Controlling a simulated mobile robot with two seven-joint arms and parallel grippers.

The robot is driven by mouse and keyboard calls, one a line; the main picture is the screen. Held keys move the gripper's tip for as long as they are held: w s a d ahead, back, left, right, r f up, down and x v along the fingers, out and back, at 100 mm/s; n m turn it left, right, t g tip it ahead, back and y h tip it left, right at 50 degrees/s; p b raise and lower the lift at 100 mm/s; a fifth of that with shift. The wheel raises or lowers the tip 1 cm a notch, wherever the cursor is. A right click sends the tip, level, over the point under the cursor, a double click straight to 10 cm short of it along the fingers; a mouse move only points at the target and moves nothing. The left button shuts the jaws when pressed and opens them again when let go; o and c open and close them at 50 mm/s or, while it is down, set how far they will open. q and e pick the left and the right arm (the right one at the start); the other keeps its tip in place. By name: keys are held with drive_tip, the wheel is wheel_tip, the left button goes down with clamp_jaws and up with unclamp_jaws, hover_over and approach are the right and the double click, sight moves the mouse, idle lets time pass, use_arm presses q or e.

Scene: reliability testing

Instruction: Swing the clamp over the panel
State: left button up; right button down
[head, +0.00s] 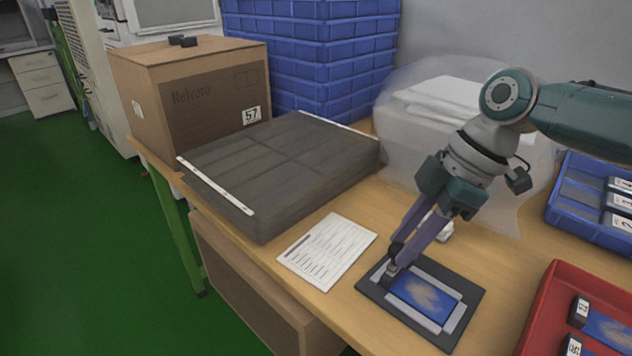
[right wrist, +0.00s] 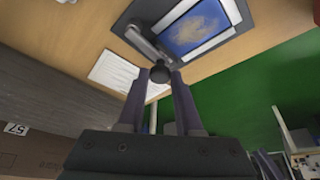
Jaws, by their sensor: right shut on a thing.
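The blue panel (head: 424,297) with a tan pattern lies in a light grey frame on a dark fixture plate (head: 462,331) on the table. It also shows in the right wrist view (right wrist: 197,27). The clamp (right wrist: 146,43) is a grey bar with a dark round knob (right wrist: 160,73). The bar lies along the frame's edge, beside the panel and not across it. My right gripper (head: 393,262) reaches down at the fixture's left corner, shut on the clamp's knob. In the head view the fingers partly hide the clamp. My left gripper is not in view.
A printed sheet (head: 327,251) lies left of the fixture. A red tray (head: 534,316) with labelled parts stands close at right, a blue bin (head: 580,228) behind it. A large dark case (head: 283,170), cardboard box (head: 196,100) and clear bag (head: 400,128) fill the back.

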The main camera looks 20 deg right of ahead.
drive_tip(key=shift+s+d+n, duration=0.1)
drive_tip(key=shift+s+n, duration=0.05)
drive_tip(key=shift+n, duration=0.35)
drive_tip(key=c, duration=0.6)
unclamp_jaws()
drive_tip(key=shift+r, duration=0.1)
drive_tip(key=shift+d+r, duration=0.15)
drive_tip(key=shift+r, duration=0.2)
drive_tip(key=p+v, duration=0.1)
drive_tip(key=v, duration=0.8)
